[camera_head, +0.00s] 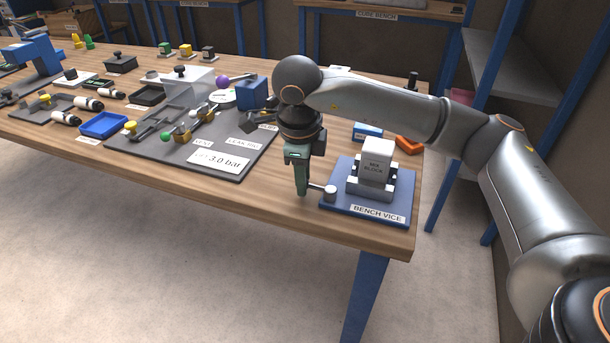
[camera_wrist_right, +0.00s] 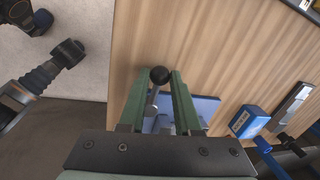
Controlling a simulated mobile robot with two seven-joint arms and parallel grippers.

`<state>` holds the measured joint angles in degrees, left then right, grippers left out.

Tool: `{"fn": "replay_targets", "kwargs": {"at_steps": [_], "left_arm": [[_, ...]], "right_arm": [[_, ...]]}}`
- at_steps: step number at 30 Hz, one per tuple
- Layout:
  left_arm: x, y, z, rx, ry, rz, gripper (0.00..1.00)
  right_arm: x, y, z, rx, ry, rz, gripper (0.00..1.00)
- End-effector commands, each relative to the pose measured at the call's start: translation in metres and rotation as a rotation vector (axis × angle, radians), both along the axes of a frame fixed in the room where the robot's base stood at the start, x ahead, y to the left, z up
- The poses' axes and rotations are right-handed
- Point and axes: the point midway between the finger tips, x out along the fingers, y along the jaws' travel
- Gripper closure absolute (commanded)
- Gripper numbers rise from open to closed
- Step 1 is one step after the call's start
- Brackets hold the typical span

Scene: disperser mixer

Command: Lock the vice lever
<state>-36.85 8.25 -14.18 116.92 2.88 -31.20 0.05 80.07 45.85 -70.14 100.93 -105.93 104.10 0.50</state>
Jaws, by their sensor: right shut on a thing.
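The bench vice (camera_head: 356,184) sits on a blue plate (camera_head: 345,210) at the near right corner of the table and holds a pale block (camera_head: 378,152) upright. Its lever (camera_head: 318,187) is a short grey bar running left from a round pivot (camera_head: 330,195). My right gripper (camera_head: 302,188) points down just left of the vice, shut on the lever. In the right wrist view the lever's black ball knob (camera_wrist_right: 160,75) shows between the tips of the green fingers, and the grey bar (camera_wrist_right: 151,101) runs back between them. My left gripper does not show.
A grey panel (camera_head: 250,160) with valves and a 3.0 bar sign (camera_head: 218,161) lies left of my right gripper. A blue box (camera_head: 368,130) and an orange part (camera_head: 409,145) are behind the vice. The table's front edge is close by.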

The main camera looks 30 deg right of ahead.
Motion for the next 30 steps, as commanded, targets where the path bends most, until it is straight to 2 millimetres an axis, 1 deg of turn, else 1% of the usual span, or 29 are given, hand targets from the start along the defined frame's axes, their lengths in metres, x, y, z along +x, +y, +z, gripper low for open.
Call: {"fn": "replay_targets", "kwargs": {"at_steps": [7, 18, 19, 26, 27, 30], "left_arm": [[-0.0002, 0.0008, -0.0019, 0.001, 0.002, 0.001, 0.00], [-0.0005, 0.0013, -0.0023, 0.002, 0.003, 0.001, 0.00], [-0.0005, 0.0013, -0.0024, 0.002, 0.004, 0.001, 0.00], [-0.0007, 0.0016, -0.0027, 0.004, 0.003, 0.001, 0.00], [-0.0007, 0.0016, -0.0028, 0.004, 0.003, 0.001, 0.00], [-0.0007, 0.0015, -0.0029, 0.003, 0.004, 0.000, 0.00]], "right_arm": [[-0.0012, 0.0023, 0.0010, 0.003, -0.003, 0.043, 1.00], [-0.0016, 0.0028, 0.0009, 0.004, -0.002, 0.048, 1.00], [-0.0016, 0.0028, 0.0009, 0.004, -0.002, 0.048, 0.67], [-0.0017, 0.0024, 0.0006, 0.002, -0.001, 0.046, 0.41], [-0.0017, 0.0022, 0.0005, 0.002, 0.000, 0.045, 0.40], [-0.0017, 0.0021, 0.0004, 0.002, 0.000, 0.045, 0.40]]}}
